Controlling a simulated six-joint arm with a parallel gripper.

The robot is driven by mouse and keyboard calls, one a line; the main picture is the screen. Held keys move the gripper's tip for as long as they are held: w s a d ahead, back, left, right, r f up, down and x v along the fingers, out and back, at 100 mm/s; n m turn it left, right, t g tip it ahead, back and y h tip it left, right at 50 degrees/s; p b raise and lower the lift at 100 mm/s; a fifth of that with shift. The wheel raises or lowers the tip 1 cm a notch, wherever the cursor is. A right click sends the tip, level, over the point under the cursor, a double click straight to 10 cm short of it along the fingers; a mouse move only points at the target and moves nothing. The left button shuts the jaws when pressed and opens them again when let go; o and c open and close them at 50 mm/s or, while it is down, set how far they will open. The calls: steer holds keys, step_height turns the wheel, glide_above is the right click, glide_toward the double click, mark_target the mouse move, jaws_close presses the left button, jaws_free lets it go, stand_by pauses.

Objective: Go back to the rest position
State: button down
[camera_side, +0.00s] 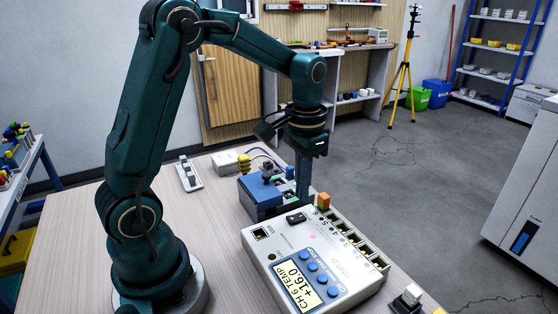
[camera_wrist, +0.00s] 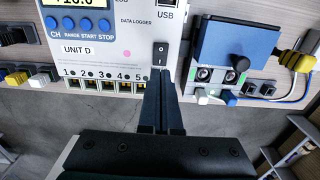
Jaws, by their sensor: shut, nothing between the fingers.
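My gripper (camera_side: 303,196) points down in the side view, between the blue box and the back edge of the data logger. In the wrist view my gripper (camera_wrist: 160,76) is shut and empty, its two fingers together just below the logger's black rocker switch (camera_wrist: 160,54). The white data logger (camera_side: 318,262) lies on the table with a lit display reading CH 6 TEMP +16.0. In the wrist view the logger (camera_wrist: 126,48) shows blue buttons, the label UNIT D and a row of numbered terminals. Whether the fingertips touch anything is unclear.
The blue-lidded box (camera_side: 262,197) stands left of my gripper, with a yellow plug (camera_wrist: 298,61) and cables beside it. An orange block (camera_side: 323,201) is at the logger's corner. A grey-and-white switch strip (camera_side: 189,173) lies further left. The table's left front (camera_side: 75,250) is clear.

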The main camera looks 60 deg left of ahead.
steer(key=shift+r, duration=1.35)
steer(key=s+d+r+m+t, duration=0.1)
steer(key=s+d+r+t, duration=0.25)
steer(key=s+r, duration=0.2)
steer(key=s+d+f+n+t, duration=0.1)
steer(key=s+d+f+t, duration=0.1)
steer(key=s, duration=0.5)
steer(key=shift+d, duration=0.45)
